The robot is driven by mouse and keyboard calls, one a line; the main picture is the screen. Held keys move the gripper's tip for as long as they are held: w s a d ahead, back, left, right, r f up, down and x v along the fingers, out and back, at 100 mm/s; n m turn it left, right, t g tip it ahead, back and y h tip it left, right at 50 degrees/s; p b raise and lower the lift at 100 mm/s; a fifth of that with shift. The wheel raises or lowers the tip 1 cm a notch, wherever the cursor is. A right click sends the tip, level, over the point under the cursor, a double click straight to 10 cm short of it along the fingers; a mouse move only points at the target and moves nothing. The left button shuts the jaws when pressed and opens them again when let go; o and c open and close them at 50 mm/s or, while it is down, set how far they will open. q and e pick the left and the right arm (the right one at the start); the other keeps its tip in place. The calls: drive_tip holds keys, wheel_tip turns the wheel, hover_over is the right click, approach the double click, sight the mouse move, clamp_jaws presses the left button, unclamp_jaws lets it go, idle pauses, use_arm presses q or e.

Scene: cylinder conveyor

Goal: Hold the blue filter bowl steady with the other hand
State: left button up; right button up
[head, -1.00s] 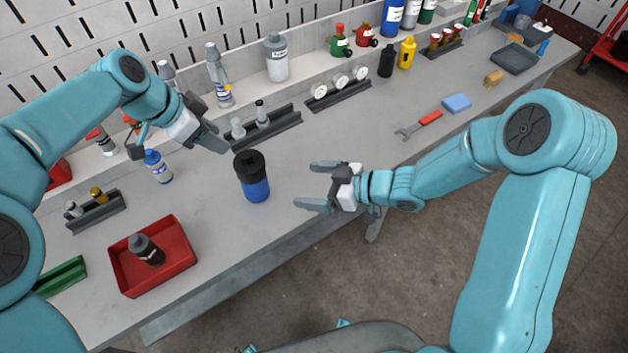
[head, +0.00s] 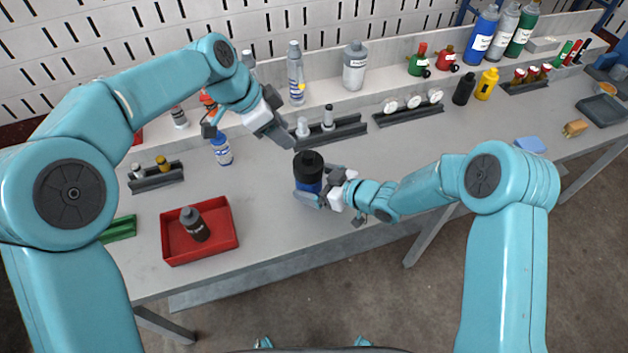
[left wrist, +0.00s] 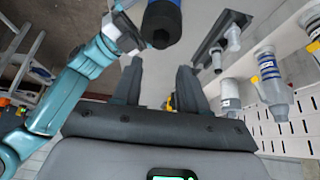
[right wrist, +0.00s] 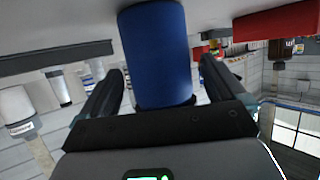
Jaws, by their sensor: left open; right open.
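The blue filter bowl (head: 304,187) stands upright on the grey workbench under a black cap (head: 308,166). My right gripper (head: 318,186) is open, with its fingers on either side of the bowl. In the right wrist view the blue bowl (right wrist: 157,50) lies between the two spread fingers (right wrist: 158,88); I cannot tell whether they touch it. My left gripper (head: 283,125) is open and empty, above the bench behind and left of the bowl.
A red tray (head: 228,243) with a dark bottle (head: 194,224) stands at front left. A blue-labelled white bottle (head: 221,149) stands behind it. A grey rack (head: 345,132) with small fittings lies behind the bowl. The bench right of my right gripper is mostly clear.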

drive_tip(key=shift+w+a+f, duration=0.1)
drive_tip(key=shift+w+a, duration=0.05)
drive_tip(key=shift+a, duration=0.05)
